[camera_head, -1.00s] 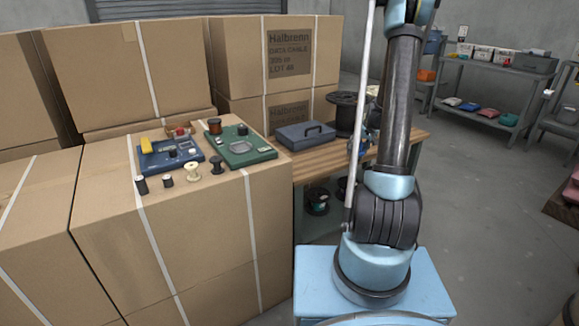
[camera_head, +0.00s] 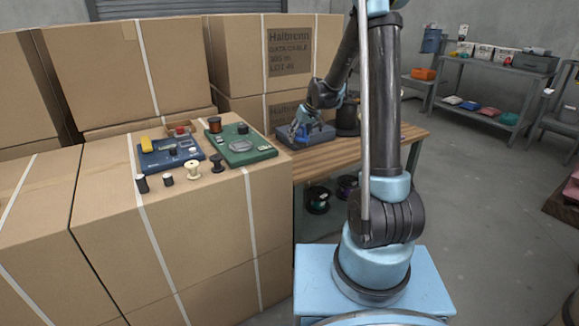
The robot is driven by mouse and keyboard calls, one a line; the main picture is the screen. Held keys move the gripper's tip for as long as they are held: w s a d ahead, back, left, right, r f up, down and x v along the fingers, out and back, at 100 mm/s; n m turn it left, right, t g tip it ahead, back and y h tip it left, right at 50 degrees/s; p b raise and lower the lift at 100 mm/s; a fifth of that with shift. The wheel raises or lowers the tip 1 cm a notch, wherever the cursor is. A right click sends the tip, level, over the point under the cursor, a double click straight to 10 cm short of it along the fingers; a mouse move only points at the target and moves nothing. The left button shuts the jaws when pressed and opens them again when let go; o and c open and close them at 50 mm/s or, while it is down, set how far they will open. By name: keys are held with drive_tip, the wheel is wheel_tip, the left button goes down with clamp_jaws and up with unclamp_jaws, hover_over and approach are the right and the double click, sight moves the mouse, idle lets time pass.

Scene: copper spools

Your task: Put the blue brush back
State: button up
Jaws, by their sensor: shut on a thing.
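My gripper (camera_head: 298,134) is at the end of my arm, in front of the grey-blue toolbox on the wooden bench. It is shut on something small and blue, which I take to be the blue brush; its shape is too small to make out. A blue board (camera_head: 170,163) and a green board (camera_head: 254,156) lie on the cardboard boxes, left of my gripper. The blue board holds a yellow block (camera_head: 146,143) and small parts. The green board holds a dark spool and a pale oval dish (camera_head: 240,146).
Several small spools (camera_head: 192,169) stand along the front of the box top. The toolbox (camera_head: 322,133) and a large black reel (camera_head: 348,118) stand on the bench (camera_head: 410,135). Tall cartons (camera_head: 130,70) rise behind. A stocked shelf (camera_head: 485,60) is at the far right.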

drive_tip(key=s+a+n, duration=0.1)
drive_tip(key=s+a, duration=0.1)
drive_tip(key=a, duration=0.2)
drive_tip(key=shift+w+a+f, duration=0.1)
drive_tip(key=shift+a+f, duration=0.05)
drive_tip(key=shift+f, duration=4.3)
drive_tip(key=o, duration=1.1)
